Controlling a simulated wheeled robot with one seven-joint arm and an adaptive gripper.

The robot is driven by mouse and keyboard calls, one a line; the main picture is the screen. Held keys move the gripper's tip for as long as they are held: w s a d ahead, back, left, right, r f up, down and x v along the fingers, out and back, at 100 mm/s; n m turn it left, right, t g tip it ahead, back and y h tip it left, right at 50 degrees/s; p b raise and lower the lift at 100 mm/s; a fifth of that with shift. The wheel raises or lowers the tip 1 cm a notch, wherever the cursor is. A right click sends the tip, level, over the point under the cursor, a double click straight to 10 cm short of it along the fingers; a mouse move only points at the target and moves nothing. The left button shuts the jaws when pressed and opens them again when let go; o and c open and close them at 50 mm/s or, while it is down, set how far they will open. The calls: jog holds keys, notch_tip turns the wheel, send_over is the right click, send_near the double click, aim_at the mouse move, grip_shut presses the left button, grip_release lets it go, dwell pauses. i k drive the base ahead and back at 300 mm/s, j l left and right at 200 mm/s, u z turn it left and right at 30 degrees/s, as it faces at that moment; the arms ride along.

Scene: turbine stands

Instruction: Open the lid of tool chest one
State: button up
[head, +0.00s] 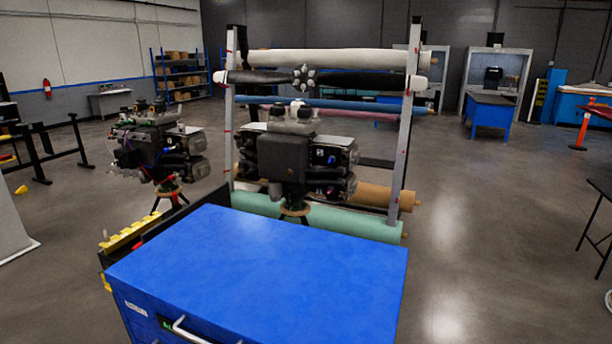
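A blue tool chest (260,270) stands close in front of me, low in the head view. Its flat blue top is level and looks shut, with nothing lying on it. A silver handle (190,330) shows on its front face at the bottom edge, and a small light label sits on the front near the left corner. The label is too small to read, so I cannot tell the chest's number. The lower front of the chest is cut off by the picture. My gripper is not in view.
A rack with long rolls (340,57) stands right behind the chest, with a dark engine (290,160) on a stand there. Another engine (160,145) stands to the left. A black tray with yellow items (130,232) adjoins the chest's left side. The floor to the right is open.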

aim_at(240, 277)
jog(key=u, duration=1.3)
jog(key=l+z, duration=0.55)
jog(key=z, duration=0.15)
